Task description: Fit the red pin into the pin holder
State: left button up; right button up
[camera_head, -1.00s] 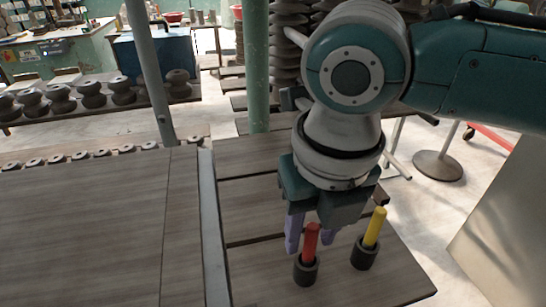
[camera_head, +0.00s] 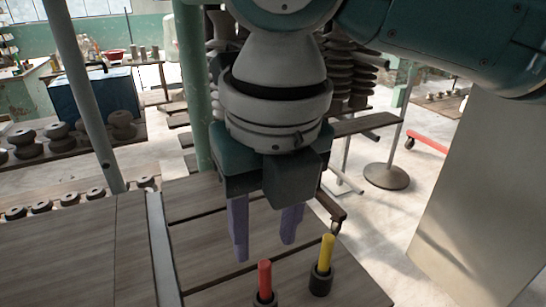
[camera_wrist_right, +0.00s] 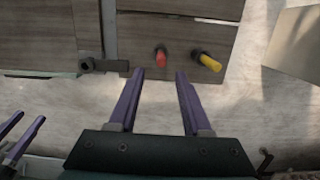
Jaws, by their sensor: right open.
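The red pin (camera_head: 264,279) stands upright in a dark round holder (camera_head: 265,299), low in the head view; it also shows in the right wrist view (camera_wrist_right: 160,60). How deep it sits I cannot tell. A yellow pin (camera_head: 326,252) stands in a second dark holder (camera_head: 320,282) to its right. My right gripper (camera_head: 265,248) is open and empty, with its purple fingers apart from the red pin. In the right wrist view the pin lies just beyond the gap between the fingertips (camera_wrist_right: 160,73). My left gripper (camera_wrist_right: 32,117) shows at the left edge there, fingers apart and empty.
The slatted wooden table (camera_head: 190,200) carries both holders. A metal strip (camera_head: 164,250) and a wider board (camera_head: 60,255) lie to the left. A green post (camera_head: 193,80) rises behind, and a grey panel (camera_head: 480,190) stands at the right.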

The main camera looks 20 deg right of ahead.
jog(key=s+a+f+m+t+y, duration=0.1)
jog(key=s+a+f+m+y, duration=0.15)
jog(key=m, duration=0.45)
jog(key=s+a+f+m+y, duration=0.1)
jog(key=s+a+m+y, duration=0.2)
jog(key=m, duration=0.5)
jog(key=s+d+f+m+h, duration=0.1)
jog(key=s+d+m+h, duration=0.1)
jog(key=s+d+m, duration=0.3)
jog(key=s+d+f+m+t+h, duration=0.1)
jog(key=s+d+m, duration=0.4)
jog(key=m, duration=0.9)
jog(key=d+f+h, duration=0.1)
jog(key=d+h, duration=0.1)
jog(key=d, duration=0.1)
jog(key=shift+d, duration=0.4)
jog(key=shift+r, duration=0.15)
